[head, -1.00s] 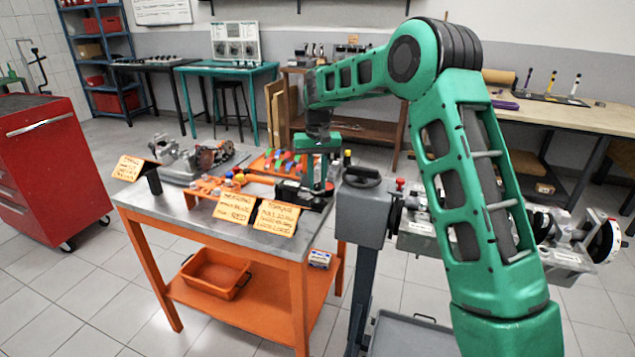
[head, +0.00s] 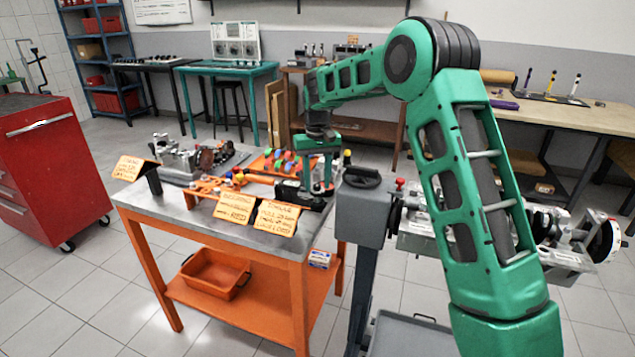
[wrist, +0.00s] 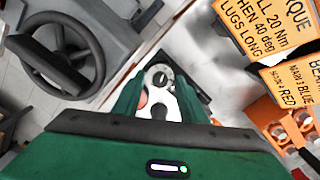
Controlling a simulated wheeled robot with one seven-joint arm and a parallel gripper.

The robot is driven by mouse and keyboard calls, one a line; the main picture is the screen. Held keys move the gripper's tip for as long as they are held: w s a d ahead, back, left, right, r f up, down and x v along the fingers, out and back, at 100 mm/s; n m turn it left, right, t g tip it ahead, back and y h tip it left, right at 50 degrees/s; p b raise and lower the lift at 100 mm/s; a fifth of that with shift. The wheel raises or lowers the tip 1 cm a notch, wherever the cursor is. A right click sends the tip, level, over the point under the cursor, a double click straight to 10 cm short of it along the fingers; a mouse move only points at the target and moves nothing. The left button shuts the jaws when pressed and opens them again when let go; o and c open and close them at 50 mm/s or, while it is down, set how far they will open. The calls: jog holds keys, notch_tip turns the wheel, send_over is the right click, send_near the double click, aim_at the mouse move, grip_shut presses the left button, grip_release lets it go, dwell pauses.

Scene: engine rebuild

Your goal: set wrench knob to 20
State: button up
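The torque wrench (head: 290,192) is a dark body lying at the front right of the orange-legged bench, behind a card. In the wrist view a pale dial with a dark round knob (wrist: 160,77) shows between the fingers. My green gripper (head: 318,188) is above the wrench. Its two fingers (wrist: 157,95) stand apart, one on each side of the dial, with a visible gap between them. I cannot tell whether they touch the knob. The number the knob is set to is too small to read.
An orange instruction card (head: 277,217) reads 20 Nm, then 40 deg; it also shows in the wrist view (wrist: 262,28). A grey stand with a handwheel (head: 361,177) is close on the right. Coloured parts in an orange rack (head: 284,162) lie behind.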

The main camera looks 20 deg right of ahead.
aim_at(317, 185)
notch_tip(317, 185, up, 11)
dwell(0.8)
jog(key=shift+w+f, duration=0.1)
